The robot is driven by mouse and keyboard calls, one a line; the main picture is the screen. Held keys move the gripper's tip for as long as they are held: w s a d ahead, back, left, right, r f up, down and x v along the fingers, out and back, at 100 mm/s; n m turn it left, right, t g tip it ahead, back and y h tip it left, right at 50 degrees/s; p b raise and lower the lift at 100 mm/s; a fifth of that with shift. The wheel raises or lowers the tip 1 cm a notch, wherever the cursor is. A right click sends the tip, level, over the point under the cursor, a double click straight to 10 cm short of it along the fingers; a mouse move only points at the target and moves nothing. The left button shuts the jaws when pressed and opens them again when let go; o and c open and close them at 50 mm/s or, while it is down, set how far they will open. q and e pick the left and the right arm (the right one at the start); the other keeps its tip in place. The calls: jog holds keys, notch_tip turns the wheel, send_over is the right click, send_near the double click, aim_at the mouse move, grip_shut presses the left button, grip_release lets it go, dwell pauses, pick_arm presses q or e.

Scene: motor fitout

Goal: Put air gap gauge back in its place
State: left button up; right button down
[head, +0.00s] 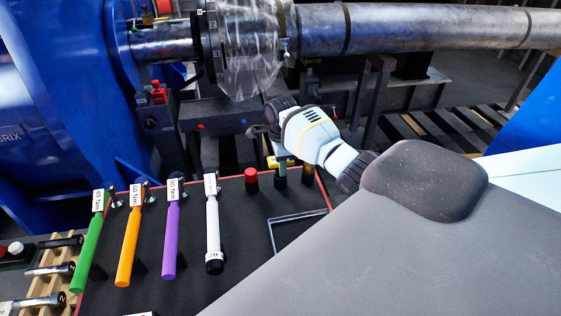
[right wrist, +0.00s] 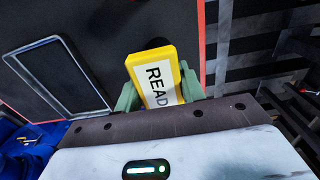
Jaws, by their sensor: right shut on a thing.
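In the head view a small yellow part of the gauge (head: 286,161) shows below my right gripper (head: 278,150), at the far edge of the black board (head: 130,255). A grey rectangular frame (head: 298,216) on the board is empty; it also shows at left in the right wrist view (right wrist: 104,100). My left gripper is not in view.
Green (head: 88,250), orange (head: 128,248), purple (head: 170,240) and white (head: 213,230) handled tools lie left of the frame. A red-topped post (head: 251,180) stands near my right gripper. The motor shaft (head: 400,28) runs behind, with a blue housing (head: 60,90) at left.

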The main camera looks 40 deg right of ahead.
jog(key=shift+f, duration=0.8)
jog(key=c, duration=0.8)
grip_release()
jog(key=shift+o, duration=0.2)
jog(key=shift+r, duration=3.9)
